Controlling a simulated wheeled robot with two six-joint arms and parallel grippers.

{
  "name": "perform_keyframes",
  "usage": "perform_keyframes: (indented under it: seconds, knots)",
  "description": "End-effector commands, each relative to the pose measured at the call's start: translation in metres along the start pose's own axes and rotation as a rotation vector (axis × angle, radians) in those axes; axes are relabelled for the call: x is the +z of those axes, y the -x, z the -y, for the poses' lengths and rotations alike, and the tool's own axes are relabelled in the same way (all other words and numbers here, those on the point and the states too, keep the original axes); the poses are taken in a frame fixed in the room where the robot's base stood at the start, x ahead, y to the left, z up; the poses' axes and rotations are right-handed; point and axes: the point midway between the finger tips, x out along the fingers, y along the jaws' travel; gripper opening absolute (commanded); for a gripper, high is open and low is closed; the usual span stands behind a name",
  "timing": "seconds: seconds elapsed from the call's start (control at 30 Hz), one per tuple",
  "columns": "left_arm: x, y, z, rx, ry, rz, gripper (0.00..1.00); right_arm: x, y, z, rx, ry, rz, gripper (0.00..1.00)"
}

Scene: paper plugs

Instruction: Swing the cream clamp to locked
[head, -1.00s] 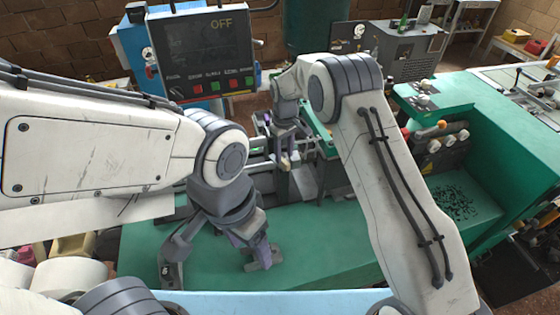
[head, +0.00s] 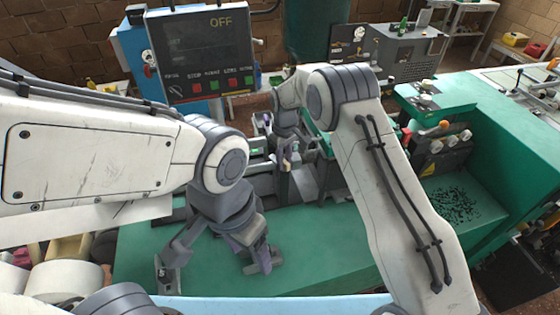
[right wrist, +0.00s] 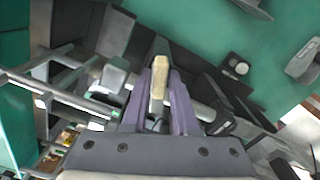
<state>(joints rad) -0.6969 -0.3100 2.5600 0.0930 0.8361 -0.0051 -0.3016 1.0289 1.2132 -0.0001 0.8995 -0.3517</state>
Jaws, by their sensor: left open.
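The cream clamp (right wrist: 158,80) shows in the right wrist view as a pale bar standing between the two purple fingers of my right gripper (right wrist: 161,92). The fingers lie close along both its sides and look shut on it. In the head view my right gripper (head: 289,160) is small, at the rail behind the green bed, and the clamp there is too small to make out well. My left gripper (head: 215,270) is open and empty over the front of the green bed, its fingers spread wide.
A control panel (head: 200,55) reading OFF stands at the back left. The green bed (head: 330,245) is clear between the arms. A green machine housing (head: 490,140) rises at the right.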

Motion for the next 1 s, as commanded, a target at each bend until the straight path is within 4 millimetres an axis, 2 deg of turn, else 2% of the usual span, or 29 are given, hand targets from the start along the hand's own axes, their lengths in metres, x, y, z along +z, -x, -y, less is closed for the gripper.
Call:
perform_keyframes:
  seconds: [0.07,0.43,0.73,1.0]
  knots:
    - [0.0000,0.0000,0.0000,0.000,0.000,0.000,0.69,0.0000,0.0001,0.0000,0.000,0.000,0.000,0.00]
    - [0.0000,-0.0001,0.0000,0.000,0.000,0.000,0.69,0.0000,0.0002,0.0000,0.000,-0.019,0.000,0.00]
    - [0.0000,-0.0009,0.0001,0.000,0.000,0.000,0.69,-0.0001,0.0003,0.0000,0.000,-0.355,0.000,0.00]
    - [0.0001,-0.0009,0.0001,0.000,0.000,0.000,0.69,-0.0001,0.0004,0.0000,0.000,-0.395,0.000,0.00]
